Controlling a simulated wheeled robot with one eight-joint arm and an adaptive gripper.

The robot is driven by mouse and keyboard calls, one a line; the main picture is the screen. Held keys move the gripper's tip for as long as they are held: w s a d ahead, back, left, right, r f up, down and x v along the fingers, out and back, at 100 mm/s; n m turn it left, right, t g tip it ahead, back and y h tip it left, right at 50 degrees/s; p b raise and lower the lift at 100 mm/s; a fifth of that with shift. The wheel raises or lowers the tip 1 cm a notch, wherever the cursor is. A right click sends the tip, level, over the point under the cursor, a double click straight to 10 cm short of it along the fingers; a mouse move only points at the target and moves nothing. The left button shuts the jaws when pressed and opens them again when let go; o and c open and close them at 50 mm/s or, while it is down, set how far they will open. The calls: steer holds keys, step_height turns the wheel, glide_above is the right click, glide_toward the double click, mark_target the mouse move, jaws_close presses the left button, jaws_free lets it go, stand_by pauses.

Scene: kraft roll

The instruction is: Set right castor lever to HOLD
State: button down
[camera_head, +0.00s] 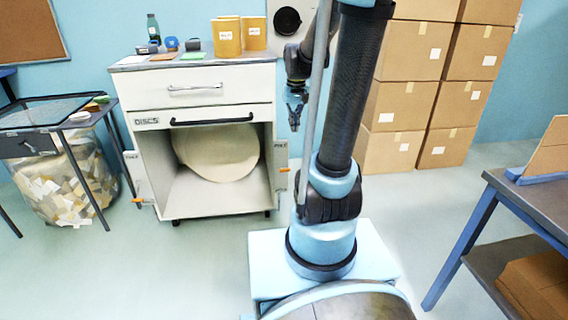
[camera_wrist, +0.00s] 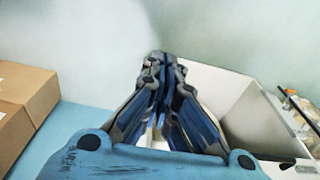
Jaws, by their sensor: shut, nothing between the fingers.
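The white cabinet (camera_head: 205,76) stands against the wall with an open lower bay. The right castor lever (camera_head: 284,170) is a small orange handle on a narrow white plate at the cabinet's right front edge; its exact setting is too small to read. A similar orange left lever (camera_head: 138,200) sits at the lower left. My gripper (camera_head: 294,118) hangs pointing down near the cabinet's right side, above the right lever and apart from it in the picture. In the wrist view my gripper (camera_wrist: 159,68) is shut and empty, with the white cabinet (camera_wrist: 205,85) to its right. I cannot make out the lever there.
Stacked cardboard boxes (camera_head: 403,100) stand right of the cabinet and show left in the wrist view (camera_wrist: 25,100). A large pale disc (camera_head: 215,150) is inside the bay. A blue-legged bench (camera_head: 480,215) is at right. Floor before the cabinet is clear.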

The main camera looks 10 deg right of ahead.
glide_above(284, 170)
steer(key=s, duration=0.4)
step_height(284, 170, down, 7)
steer(key=w+f+g, duration=0.1)
steer(key=w+f, duration=0.8)
steer(key=f, duration=0.1)
steer(key=shift+w+d+f, duration=0.2)
steer(key=shift+d+f, duration=0.05)
steer(key=shift+f, duration=0.05)
step_height(284, 170, down, 10)
steer(key=shift+w+r, duration=0.1)
steer(key=shift+w, duration=0.05)
steer(key=s+f, duration=0.1)
steer(key=f, duration=0.1)
steer(key=shift+s+f, duration=0.3)
steer(key=shift+s, duration=0.05)
steer(key=shift+s+f, duration=0.35)
steer(key=shift+f, duration=0.05)
